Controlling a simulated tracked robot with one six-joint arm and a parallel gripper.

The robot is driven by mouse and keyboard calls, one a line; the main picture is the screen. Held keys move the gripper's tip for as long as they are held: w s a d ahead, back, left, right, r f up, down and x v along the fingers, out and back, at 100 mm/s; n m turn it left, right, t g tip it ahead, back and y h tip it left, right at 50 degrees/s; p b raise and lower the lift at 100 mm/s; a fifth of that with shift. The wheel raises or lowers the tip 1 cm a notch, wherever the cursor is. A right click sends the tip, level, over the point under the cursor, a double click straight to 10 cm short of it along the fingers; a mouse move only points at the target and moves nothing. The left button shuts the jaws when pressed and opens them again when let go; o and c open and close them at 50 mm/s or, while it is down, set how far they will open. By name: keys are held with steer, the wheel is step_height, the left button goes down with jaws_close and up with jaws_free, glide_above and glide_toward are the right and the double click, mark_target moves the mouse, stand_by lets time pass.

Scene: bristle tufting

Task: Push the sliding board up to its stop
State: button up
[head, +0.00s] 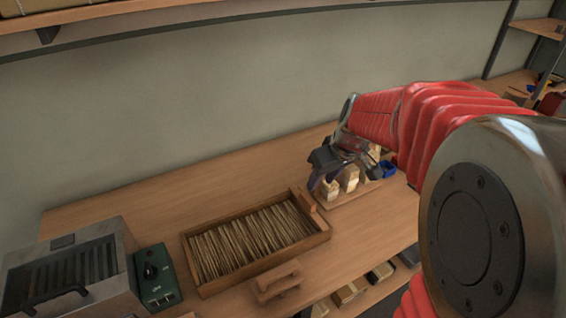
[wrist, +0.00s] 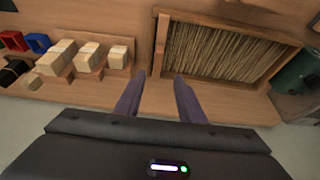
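A shallow wooden tray (head: 195,250) packed with pale bristle rows lies on the bench; it also shows in the wrist view (wrist: 230,20). A small wooden board (head: 305,203) stands at the tray's back right end; in the wrist view it shows as a narrow upright piece (wrist: 161,45) just ahead of my fingertips. I cannot tell for sure that it is the sliding board. My gripper (head: 318,182) is open and empty beside the tray's right end. Its two dark fingers are apart in the wrist view (wrist: 161,80). Contact with the board is not visible.
A wooden rack (head: 330,200) with pale blocks and a blue bin (head: 388,168) stand right of the tray. A wooden handled piece (head: 278,284) lies in front. A green control box (head: 157,280) and metal machine (head: 75,270) stand left. The bench behind the tray is clear.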

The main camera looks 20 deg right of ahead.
mark_target(309, 199)
steer(key=shift+w+d+f, duration=0.15)
steer(key=shift+d, duration=0.05)
steer(key=shift+f, duration=0.1)
steer(key=shift+x, duration=6.8)
steer(key=shift+c, duration=0.2)
jaws_close()
